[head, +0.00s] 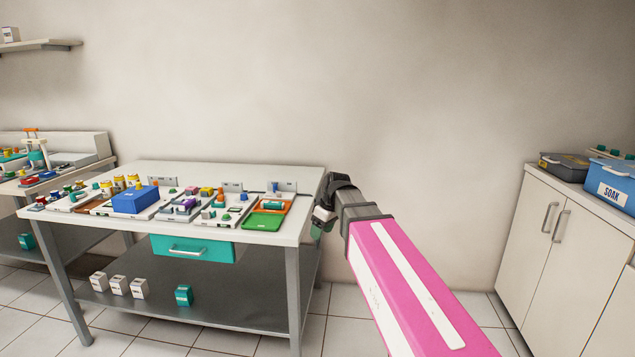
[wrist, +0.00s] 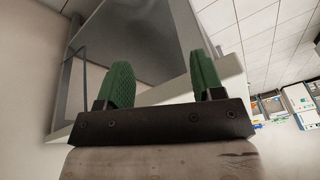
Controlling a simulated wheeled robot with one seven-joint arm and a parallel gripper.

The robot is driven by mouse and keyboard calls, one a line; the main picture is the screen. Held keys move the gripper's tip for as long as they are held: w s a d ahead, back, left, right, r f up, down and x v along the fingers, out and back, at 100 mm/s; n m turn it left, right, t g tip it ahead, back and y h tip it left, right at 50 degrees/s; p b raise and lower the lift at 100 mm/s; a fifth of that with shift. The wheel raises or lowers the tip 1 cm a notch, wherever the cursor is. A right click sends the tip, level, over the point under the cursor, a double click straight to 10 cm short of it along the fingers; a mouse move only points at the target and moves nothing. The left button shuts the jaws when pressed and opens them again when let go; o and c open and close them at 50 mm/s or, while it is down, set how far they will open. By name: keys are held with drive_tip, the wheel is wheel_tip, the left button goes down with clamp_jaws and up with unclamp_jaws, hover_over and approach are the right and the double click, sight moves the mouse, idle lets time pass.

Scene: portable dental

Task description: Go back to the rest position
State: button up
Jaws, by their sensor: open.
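My gripper (head: 320,222) is beside the right end of the white work table (head: 180,172) in the head view, roughly level with its top. In the wrist view my gripper (wrist: 163,82) shows two green ribbed fingers spread well apart, with nothing between them. The table's grey lower shelf and its legs (wrist: 190,50) show behind the fingers. My pink and white arm reaches in from the lower right of the head view. Whether the gripper touches the table edge cannot be told.
The table holds trays of small coloured parts, a blue box (head: 135,200) and a green tray (head: 264,222). A teal drawer (head: 192,249) hangs below. White cabinets (head: 560,230) with a blue SOAK bin (head: 612,188) stand at right. Tiled floor between table and cabinets is clear.

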drive_tip(key=s+d+f+m+h, duration=0.1)
drive_tip(key=s+d+f+m, duration=0.4)
drive_tip(key=d+f, duration=0.3)
drive_tip(key=s+d+f+m+h, duration=0.2)
drive_tip(key=s+d+f+m, duration=0.4)
drive_tip(key=f, duration=0.9)
drive_tip(key=s+d, duration=0.2)
drive_tip(key=d, duration=0.1)
drive_tip(key=shift+s+d+g, duration=0.25)
drive_tip(key=shift+d+g, duration=0.05)
drive_tip(key=shift+g, duration=0.1)
